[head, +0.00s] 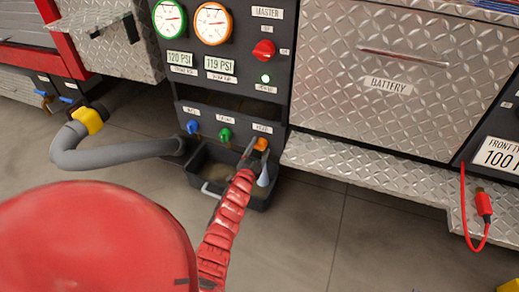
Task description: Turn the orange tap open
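The orange tap (261,143) is at the right end of a row of small taps low on the dark pump panel (240,80). My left gripper (256,152), on the red arm coming up from below, is right at the orange tap. The gripper's dark fingers overlap the tap's left and lower side in the head view. I cannot tell whether they touch or close on it. A pale grey-blue shape hangs just below the tap; I cannot tell what it is. My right gripper is not in view.
A blue tap (192,127) and a green tap (225,134) sit left of it. A black bin (205,172) stands below. A grey hose (115,154) runs in from the left. A metal step (370,175) juts out at right, with a red cable (464,215) hanging over it.

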